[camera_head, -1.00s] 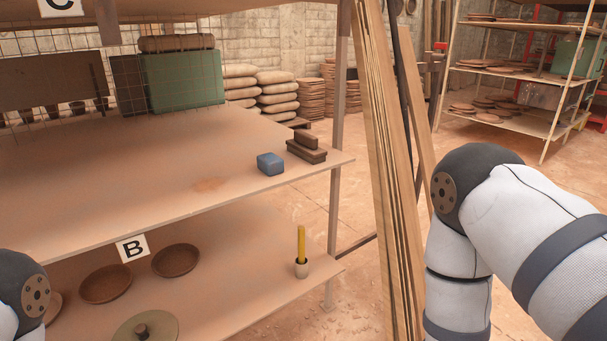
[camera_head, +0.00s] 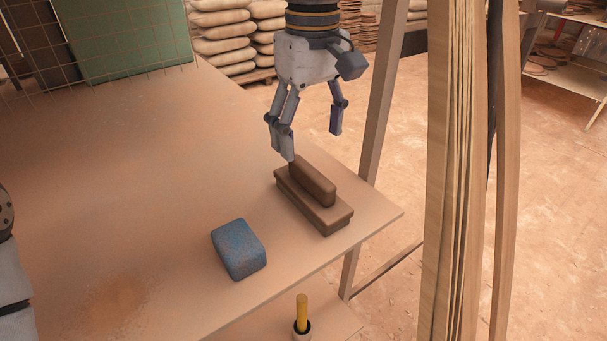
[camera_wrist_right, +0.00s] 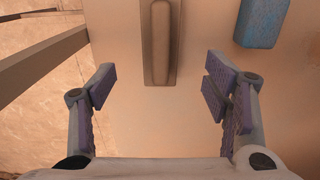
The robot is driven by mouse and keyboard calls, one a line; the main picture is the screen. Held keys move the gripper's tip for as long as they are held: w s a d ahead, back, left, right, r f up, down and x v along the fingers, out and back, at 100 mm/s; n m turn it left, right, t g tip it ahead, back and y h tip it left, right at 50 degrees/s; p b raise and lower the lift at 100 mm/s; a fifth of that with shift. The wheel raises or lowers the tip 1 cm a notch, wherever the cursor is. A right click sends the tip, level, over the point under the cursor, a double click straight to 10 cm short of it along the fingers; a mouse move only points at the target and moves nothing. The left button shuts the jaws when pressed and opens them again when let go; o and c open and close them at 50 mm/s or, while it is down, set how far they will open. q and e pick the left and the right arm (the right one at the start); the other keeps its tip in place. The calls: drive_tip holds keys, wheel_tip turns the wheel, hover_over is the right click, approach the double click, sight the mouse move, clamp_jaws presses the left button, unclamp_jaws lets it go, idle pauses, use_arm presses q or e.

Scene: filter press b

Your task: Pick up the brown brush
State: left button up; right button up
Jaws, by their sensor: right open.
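The brown brush (camera_head: 312,200), a block with a raised handle along its top, lies on the upper shelf board (camera_head: 160,180) near its right corner. It also shows in the right wrist view (camera_wrist_right: 160,42), at the top middle. My right gripper (camera_head: 312,145) is open and empty, above the far end of the brush. In the right wrist view its fingers (camera_wrist_right: 157,88) are spread wide, with the brush ahead between their lines and apart from them. Part of my left arm shows at the left edge of the head view; its gripper is out of the picture.
A blue block (camera_head: 238,249) lies left of the brush, close by. A shelf post (camera_head: 383,100) and upright wooden boards (camera_head: 455,180) stand to the right. A green panel (camera_head: 135,40) behind wire mesh is at the back left. The board's left middle is clear.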

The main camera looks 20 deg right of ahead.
sight(311, 187)
drive_tip(key=f, duration=1.1)
drive_tip(key=shift+s, duration=0.25)
drive_tip(key=shift+r, duration=0.1)
drive_tip(key=c, duration=1.4)
